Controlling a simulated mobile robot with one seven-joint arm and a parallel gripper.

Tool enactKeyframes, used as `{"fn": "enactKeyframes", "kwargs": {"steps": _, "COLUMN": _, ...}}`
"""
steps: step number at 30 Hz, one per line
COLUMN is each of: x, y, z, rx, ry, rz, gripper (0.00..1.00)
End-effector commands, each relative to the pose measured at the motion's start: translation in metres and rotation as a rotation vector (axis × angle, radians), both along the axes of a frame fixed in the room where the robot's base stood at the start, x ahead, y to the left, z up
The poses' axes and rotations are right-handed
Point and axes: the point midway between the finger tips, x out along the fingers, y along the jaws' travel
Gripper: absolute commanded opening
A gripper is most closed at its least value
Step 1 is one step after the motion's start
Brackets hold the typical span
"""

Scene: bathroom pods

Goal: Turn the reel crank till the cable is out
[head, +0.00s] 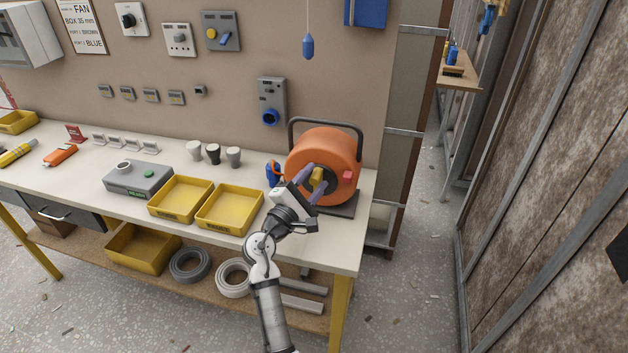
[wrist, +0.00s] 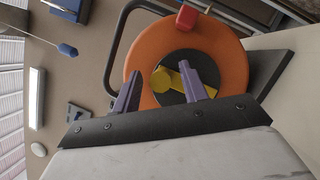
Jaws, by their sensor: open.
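The orange cable reel (head: 322,150) stands on a dark base at the right end of the workbench, under a dark tube handle. Its black hub carries a yellow crank (head: 317,178), which also shows in the wrist view (wrist: 175,80). A red block (head: 347,175) sits on the reel's face and shows in the wrist view (wrist: 187,16). A blue plug (head: 272,173) is at the reel's left side. My gripper (head: 314,183) is open in front of the hub.
Two yellow trays (head: 230,209) and a grey box (head: 139,180) stand left of the reel. Three cups (head: 213,153) stand behind them. A grey wall socket (head: 272,103) is behind the reel, and a blue pendant (head: 308,47) hangs above. Floor at the right is open.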

Motion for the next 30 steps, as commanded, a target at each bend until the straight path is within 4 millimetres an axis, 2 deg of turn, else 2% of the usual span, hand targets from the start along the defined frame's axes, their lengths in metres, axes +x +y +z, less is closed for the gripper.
{"fn": "enactKeyframes", "kwargs": {"steps": 12, "x": -0.068, "y": 0.052, "z": -0.024, "rx": 0.001, "ry": 0.001, "rz": 0.004, "gripper": 0.43}}
{"fn": "enactKeyframes", "kwargs": {"steps": 18, "x": -0.093, "y": 0.071, "z": -0.029, "rx": 0.001, "ry": 0.0, "rz": 0.003, "gripper": 0.43}}
{"fn": "enactKeyframes", "kwargs": {"steps": 23, "x": -0.102, "y": 0.077, "z": -0.03, "rx": 0.001, "ry": 0.0, "rz": 0.002, "gripper": 0.43}}
{"fn": "enactKeyframes", "kwargs": {"steps": 30, "x": -0.103, "y": 0.078, "z": -0.029, "rx": 0.0, "ry": 0.0, "rz": 0.001, "gripper": 0.43}}
